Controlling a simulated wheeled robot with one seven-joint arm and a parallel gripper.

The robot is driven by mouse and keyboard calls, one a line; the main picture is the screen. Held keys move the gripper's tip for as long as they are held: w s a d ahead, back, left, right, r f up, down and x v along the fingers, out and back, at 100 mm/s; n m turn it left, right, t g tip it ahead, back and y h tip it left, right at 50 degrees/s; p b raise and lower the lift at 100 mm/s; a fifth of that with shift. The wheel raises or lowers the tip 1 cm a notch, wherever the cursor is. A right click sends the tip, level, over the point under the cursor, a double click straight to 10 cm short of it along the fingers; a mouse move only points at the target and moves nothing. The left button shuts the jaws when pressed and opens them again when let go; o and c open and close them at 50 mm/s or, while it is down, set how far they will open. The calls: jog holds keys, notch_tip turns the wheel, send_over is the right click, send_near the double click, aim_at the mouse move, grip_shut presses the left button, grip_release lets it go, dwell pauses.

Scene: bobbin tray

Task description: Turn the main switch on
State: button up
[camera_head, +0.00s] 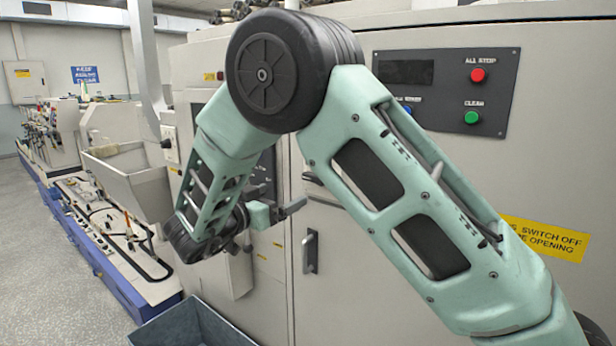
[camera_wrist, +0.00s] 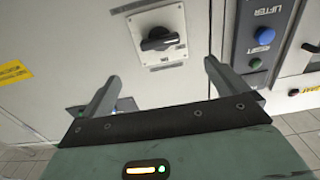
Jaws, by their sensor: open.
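The main switch appears as a black rotary knob (camera_wrist: 158,39) on a light grey square plate in the wrist view, at top centre. Its grip bar lies roughly across the plate, slightly tilted; the plate's markings are too small to read. My gripper (camera_wrist: 162,88) is open and empty, its two fingers apart on either side below the knob, not touching it. In the head view my gripper (camera_head: 277,208) is in front of the machine cabinet, left of centre. There the switch is not clearly visible; my arm covers part of that area.
A lifter panel (camera_wrist: 258,42) with blue and green buttons is right of the switch in the wrist view. The head view shows a door handle (camera_head: 310,251), a control panel (camera_head: 440,90) with red and green buttons, and a blue-grey bin (camera_head: 195,325) low in front.

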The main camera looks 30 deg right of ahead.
aim_at(314, 180)
jog(key=p+x, duration=0.4)
jog(key=x, duration=0.9)
jog(key=shift+d, duration=0.3)
jog(key=shift+f, duration=0.1)
jog(key=c, duration=1)
